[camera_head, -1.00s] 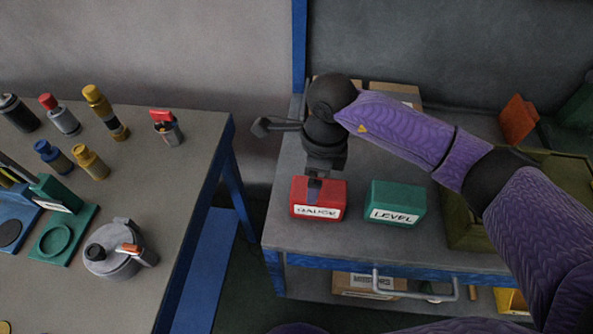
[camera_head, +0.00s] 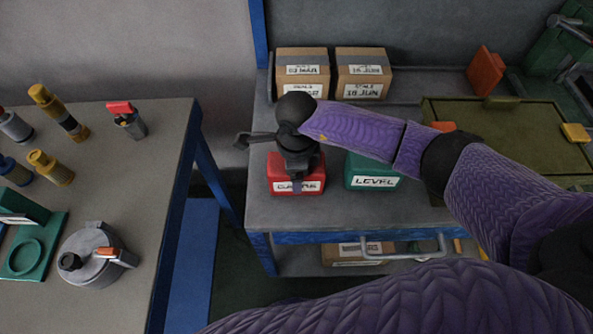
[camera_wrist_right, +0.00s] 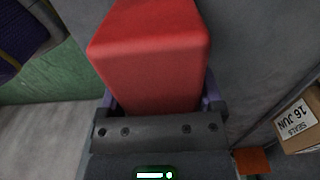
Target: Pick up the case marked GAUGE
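The red case marked GAUGE (camera_head: 284,187) stands on the grey bench in the head view, its label partly covered by a finger. My right gripper (camera_head: 297,183) points down over it, one finger in front of the label. In the right wrist view the red case (camera_wrist_right: 150,60) lies between the two fingers (camera_wrist_right: 160,104), one along each side. Whether the fingers press on it is hard to tell. The case shows no clear lift off the bench. My left gripper is out of view.
A green LEVEL case (camera_head: 373,172) stands close to the right of the red case. Two cardboard boxes (camera_head: 330,72) stand behind. An olive tray (camera_head: 510,135) is farther right. A separate table (camera_head: 130,200) with bottles and a lidded pot (camera_head: 95,255) is at the left.

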